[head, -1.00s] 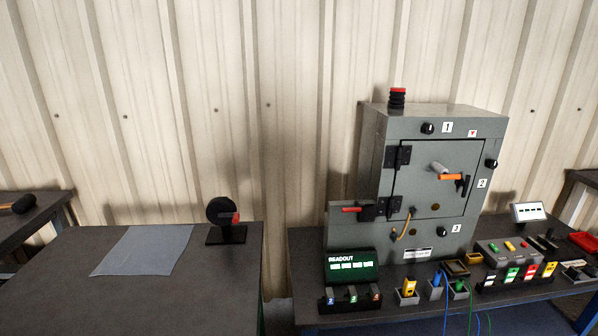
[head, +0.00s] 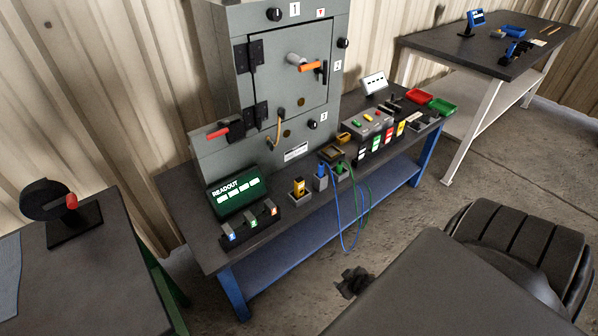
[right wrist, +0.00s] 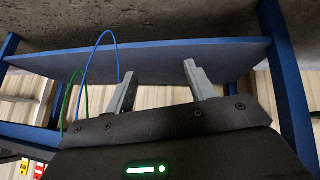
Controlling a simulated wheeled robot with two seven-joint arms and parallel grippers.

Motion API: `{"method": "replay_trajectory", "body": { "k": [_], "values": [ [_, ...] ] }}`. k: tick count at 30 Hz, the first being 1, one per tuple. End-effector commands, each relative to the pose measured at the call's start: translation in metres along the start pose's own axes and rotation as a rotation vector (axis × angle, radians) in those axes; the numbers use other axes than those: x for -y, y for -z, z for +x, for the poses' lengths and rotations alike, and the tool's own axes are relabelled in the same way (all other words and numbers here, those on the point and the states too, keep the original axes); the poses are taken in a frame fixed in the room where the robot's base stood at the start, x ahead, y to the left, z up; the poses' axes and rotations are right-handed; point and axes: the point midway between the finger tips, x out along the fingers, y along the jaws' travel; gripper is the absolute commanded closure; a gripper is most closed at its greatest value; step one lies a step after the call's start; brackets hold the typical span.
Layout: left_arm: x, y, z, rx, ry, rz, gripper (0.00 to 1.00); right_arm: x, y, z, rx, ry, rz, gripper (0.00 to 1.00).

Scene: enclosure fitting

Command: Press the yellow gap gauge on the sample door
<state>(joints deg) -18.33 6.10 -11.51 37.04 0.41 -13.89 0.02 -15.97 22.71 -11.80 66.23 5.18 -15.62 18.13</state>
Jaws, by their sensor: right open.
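The yellow gap gauge (head: 299,187) stands upright in a small dark holder on the bench, right of the readout. The sample door (head: 292,71) is on the front of the grey enclosure (head: 238,45) and looks shut, with an orange-tipped handle (head: 311,67) on it. My right gripper (head: 352,283) is low in front of the bench, well away from gauge and door. In the right wrist view its two fingers (right wrist: 158,84) are apart with nothing between them. My left gripper is not in view.
The bench (head: 185,200) also holds a readout (head: 238,195), numbered blocks (head: 250,227), blue and green plugs with hanging cables (head: 342,222), a button box (head: 369,128) and red and green trays. A side table with a black stand (head: 75,220) is at left. Another table (head: 480,50) stands at back right.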

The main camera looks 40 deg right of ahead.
Motion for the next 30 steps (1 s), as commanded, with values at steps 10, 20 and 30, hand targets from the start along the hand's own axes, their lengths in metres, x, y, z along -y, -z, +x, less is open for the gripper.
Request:
{"method": "replay_trajectory", "body": {
  "k": [10, 20, 30],
  "values": [
    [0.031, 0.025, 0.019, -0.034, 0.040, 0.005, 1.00, -0.065, 0.284, -0.104, -0.566, 0.071, 0.139, 0.45],
    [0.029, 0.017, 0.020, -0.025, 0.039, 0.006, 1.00, -0.060, 0.327, -0.139, -0.657, 0.124, 0.166, 0.45],
    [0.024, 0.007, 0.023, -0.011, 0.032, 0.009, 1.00, -0.058, 0.356, -0.101, -0.657, 0.123, 0.166, 0.45]
  ]
}}
